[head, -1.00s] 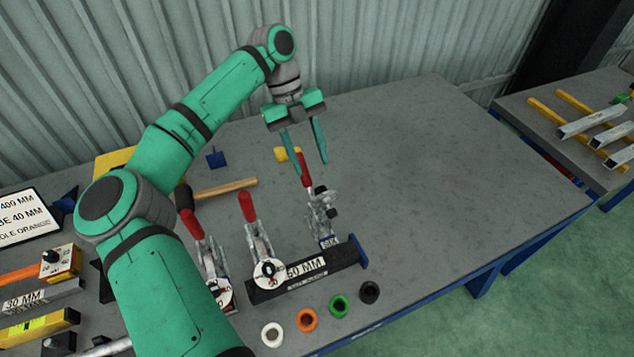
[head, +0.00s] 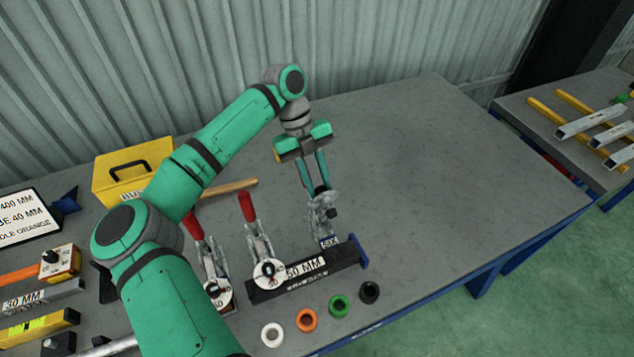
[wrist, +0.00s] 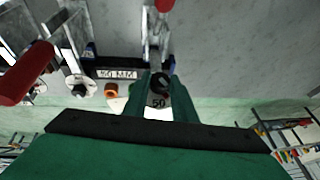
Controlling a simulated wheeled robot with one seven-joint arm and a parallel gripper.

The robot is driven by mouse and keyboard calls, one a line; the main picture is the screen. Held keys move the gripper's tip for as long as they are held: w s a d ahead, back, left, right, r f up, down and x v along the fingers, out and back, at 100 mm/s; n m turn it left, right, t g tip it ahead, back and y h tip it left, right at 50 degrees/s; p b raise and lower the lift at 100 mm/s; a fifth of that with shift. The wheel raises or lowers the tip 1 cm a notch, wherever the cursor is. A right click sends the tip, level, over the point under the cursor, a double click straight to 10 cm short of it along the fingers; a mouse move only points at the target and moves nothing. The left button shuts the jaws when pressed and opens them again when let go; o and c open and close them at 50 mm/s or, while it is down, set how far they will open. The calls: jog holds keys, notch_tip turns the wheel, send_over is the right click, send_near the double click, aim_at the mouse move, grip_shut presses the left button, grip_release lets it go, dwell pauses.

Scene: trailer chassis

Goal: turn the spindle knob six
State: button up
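The toggle clamp tagged SIX (head: 325,218) stands at the right end of the dark fixture bar. Its dark spindle knob (wrist: 159,83) shows in the wrist view between my fingers, with a round dial marked 50 (wrist: 158,100) just below it. My gripper (head: 316,190) points down just above and behind this clamp. Its two green fingers are apart, one on each side of the knob in the wrist view. I see no clear contact, and the fingers hide part of the clamp and its red handle in the head view. That handle's red tip (wrist: 165,4) shows in the wrist view.
Two more red-handled clamps (head: 247,207) stand close on the left. White, orange, green (head: 339,305) and black rings lie in front. A yellow toolbox (head: 125,172) stands back left. The table's right side is clear.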

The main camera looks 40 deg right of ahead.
jog(key=shift+c, duration=0.6)
jog(key=shift+w+a, duration=0.1)
jog(key=shift+a, duration=0.05)
jog(key=shift+a+m+h, duration=0.1)
jog(key=shift+m+h, duration=0.2)
jog(key=shift+h, duration=0.4)
jog(key=h, duration=0.1)
jog(key=m+g+h, duration=0.2)
jog(key=h, duration=0.1)
jog(key=shift+a+f, duration=0.2)
jog(key=shift+f, duration=0.05)
jog(key=shift+w, duration=0.1)
jog(key=shift+w+h, duration=0.1)
jog(key=shift+h, duration=0.2)
